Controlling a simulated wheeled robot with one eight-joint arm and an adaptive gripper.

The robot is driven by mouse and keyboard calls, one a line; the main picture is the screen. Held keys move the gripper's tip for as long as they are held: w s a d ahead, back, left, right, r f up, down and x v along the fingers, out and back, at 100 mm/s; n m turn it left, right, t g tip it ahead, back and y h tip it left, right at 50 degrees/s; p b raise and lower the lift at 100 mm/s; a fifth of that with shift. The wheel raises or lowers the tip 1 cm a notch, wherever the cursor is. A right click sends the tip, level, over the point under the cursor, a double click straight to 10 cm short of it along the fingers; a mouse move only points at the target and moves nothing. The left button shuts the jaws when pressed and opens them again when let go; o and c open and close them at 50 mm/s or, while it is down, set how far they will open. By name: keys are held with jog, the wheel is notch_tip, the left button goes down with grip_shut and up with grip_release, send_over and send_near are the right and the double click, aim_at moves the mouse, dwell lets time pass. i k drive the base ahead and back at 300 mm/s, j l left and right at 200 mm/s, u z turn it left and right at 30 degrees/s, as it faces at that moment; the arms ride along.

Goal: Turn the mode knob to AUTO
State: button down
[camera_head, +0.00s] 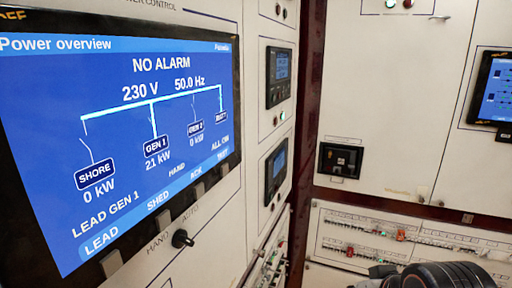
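The mode knob (182,239) is a small black knob on the pale panel, just below the lower edge of the large blue display. HAND is printed to its left and AUTO above it, slightly to the right. I cannot tell clearly which label the knob's pointer faces. Nothing touches the knob. Part of my arm (450,276), black and rounded, shows at the bottom right, well apart from the knob. My gripper's fingers do not show.
The large display (130,120) reads NO ALARM, with buttons along its lower edge. Two smaller screens (279,77) sit on the panel to its right. Breaker rows (375,237) run low on the facing wall. The space before the knob looks clear.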

aim_at(180, 238)
jog(key=k+j+u, duration=0.2)
jog(key=k+u, duration=0.2)
jog(key=k, duration=0.15)
jog(key=k+j+u, duration=0.35)
jog(key=k, duration=0.15)
